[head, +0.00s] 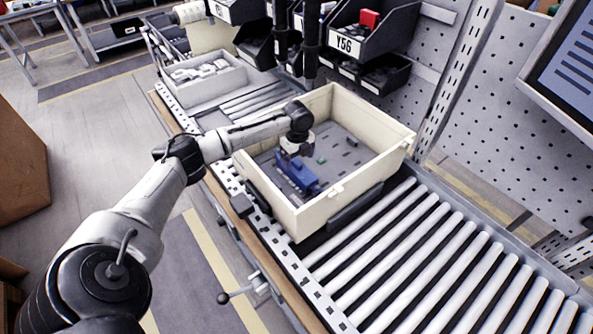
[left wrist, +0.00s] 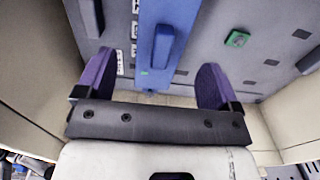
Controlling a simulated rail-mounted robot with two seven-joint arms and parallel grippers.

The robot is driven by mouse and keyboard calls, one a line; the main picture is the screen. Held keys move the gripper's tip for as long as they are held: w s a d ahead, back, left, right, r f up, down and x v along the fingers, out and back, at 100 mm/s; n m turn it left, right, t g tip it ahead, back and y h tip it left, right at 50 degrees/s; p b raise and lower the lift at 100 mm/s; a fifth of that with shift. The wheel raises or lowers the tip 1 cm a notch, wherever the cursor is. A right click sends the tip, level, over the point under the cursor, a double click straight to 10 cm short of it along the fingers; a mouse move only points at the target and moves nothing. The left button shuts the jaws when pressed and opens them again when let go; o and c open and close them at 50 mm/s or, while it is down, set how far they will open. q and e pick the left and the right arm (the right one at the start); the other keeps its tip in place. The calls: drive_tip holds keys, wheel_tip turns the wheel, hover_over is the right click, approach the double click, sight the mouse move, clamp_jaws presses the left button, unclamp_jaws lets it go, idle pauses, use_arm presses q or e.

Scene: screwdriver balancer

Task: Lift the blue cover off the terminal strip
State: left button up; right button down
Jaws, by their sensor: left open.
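The blue cover (head: 298,174) lies inside the cream crate, over the terminal strip (head: 287,185), whose side edge shows along the cover's left. In the left wrist view the blue cover (left wrist: 166,42) runs between my fingers, with a raised blue ridge on it. White marked parts of the terminal strip (left wrist: 134,32) show beside it. My left gripper (head: 290,152) is inside the crate, above the cover's far end. In the left wrist view its purple fingers (left wrist: 154,82) are spread on both sides of the cover, with gaps to it. I cannot tell their height above it. My right gripper is not in view.
The cream crate (head: 394,143) has high walls around my left gripper and stands on a roller conveyor (head: 410,235). A small green part (left wrist: 237,39) lies on the grey crate floor, right of the cover. Dark bins (head: 375,32) hang behind the crate. The front rollers are clear.

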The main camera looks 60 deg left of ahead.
sight(298, 163)
use_arm(q)
drive_tip(key=shift+f+b, duration=0.9)
drive_tip(key=shift+f, duration=2.05)
drive_tip(key=shift+c, duration=0.6)
drive_tip(key=c, duration=1.2)
drive_tip(key=shift+o, duration=0.2)
wheel_tip(298, 163, up, 9)
drive_tip(key=shift+r+p, duration=0.1)
drive_tip(key=shift+p, duration=1.15)
drive_tip(key=shift+r, duration=0.5)
